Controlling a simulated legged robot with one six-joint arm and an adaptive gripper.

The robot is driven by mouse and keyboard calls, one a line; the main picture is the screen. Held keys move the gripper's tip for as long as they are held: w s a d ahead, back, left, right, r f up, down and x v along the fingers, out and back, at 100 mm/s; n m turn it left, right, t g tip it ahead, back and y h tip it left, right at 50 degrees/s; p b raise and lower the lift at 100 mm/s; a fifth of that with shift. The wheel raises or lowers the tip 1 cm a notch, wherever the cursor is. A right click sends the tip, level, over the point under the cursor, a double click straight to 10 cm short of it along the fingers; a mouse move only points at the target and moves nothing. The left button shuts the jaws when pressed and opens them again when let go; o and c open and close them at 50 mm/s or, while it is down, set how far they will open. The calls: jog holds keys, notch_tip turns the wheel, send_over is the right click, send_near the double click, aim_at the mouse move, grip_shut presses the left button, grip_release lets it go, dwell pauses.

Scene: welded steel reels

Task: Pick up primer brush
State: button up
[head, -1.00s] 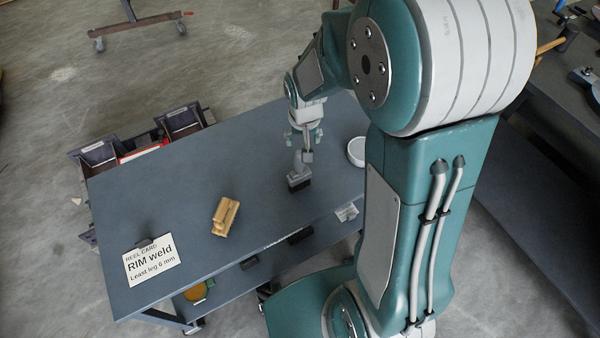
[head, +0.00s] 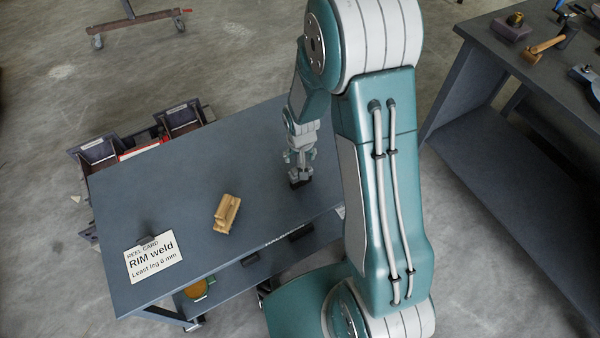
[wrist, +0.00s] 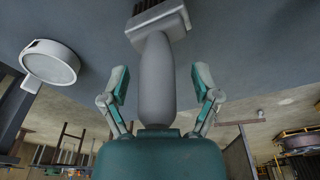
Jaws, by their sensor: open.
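The primer brush stands on the workbench (head: 150,215) under my gripper (head: 299,160); in the head view its dark bristle block (head: 300,183) shows just below the fingers. In the wrist view the brush's grey handle (wrist: 156,75) runs toward my palm, with its pale ferrule and dark bristles at the top edge. My gripper (wrist: 160,86) is open, with one teal finger on each side of the handle. Gaps show between both fingers and the handle.
A white round container (wrist: 50,65) stands on the bench, hidden by my arm in the head view. A stack of yellowish wooden pieces (head: 226,213) and a reel card (head: 153,258) lie to the left. Another bench (head: 480,130) with tools stands right.

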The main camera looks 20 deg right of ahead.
jog(key=shift+d, duration=0.1)
grip_shut()
dwell(0.3)
